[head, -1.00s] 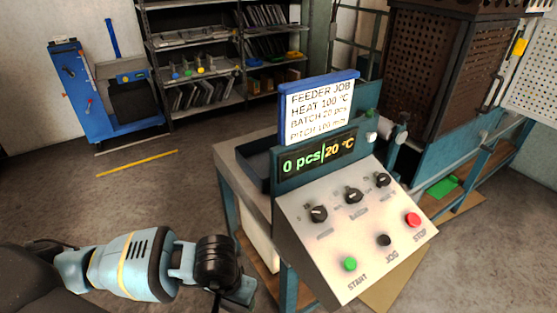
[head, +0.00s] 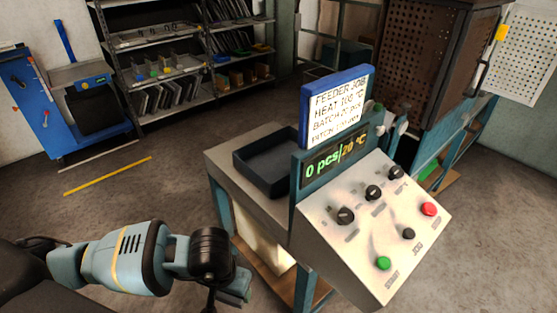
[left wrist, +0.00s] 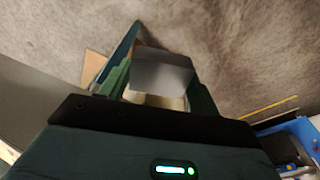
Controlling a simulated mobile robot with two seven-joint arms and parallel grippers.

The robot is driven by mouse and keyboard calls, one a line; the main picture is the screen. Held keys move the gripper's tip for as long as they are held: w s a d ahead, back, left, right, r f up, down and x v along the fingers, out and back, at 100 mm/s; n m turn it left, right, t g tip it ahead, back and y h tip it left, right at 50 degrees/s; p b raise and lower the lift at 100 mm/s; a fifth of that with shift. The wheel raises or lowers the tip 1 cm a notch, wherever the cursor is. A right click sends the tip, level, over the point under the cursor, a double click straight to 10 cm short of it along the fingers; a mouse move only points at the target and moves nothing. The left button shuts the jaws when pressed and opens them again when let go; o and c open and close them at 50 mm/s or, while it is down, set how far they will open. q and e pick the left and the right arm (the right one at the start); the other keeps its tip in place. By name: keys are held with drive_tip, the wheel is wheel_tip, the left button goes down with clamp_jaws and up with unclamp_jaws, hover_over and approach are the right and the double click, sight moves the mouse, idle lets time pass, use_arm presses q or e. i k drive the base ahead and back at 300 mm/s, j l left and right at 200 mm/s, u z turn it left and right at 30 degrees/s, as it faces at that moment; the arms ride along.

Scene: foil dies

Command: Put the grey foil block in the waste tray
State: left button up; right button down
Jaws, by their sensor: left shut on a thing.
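The grey foil block (left wrist: 165,72) is a plain grey, flat-faced piece in the left wrist view. It sits between the green fingers of my left gripper (left wrist: 162,95), which is shut on it, with the floor behind. In the head view my left gripper (head: 232,290) is low, left of the machine's bench, and the block cannot be made out there. A dark, open, empty-looking tray (head: 250,174) lies on the bench beside the control panel; it may be the waste tray, though no label shows. The gripper is apart from it, nearer to me. My right gripper is not in view.
The control panel (head: 375,225) with knobs and buttons stands right of the tray, below a blue-framed job sign (head: 338,105). The grey bench top (head: 222,162) has a free strip left of the tray. Shelves (head: 180,65) and a blue machine (head: 30,95) stand behind.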

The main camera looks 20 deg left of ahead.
sight(280, 172)
drive_tip(key=j+z, duration=0.5)
drive_tip(key=j, duration=1.05)
drive_tip(key=i+j+z, duration=0.25)
drive_tip(key=j, duration=0.6)
drive_tip(key=j+z, duration=0.3)
drive_tip(key=j, duration=0.55)
drive_tip(key=k, duration=0.05)
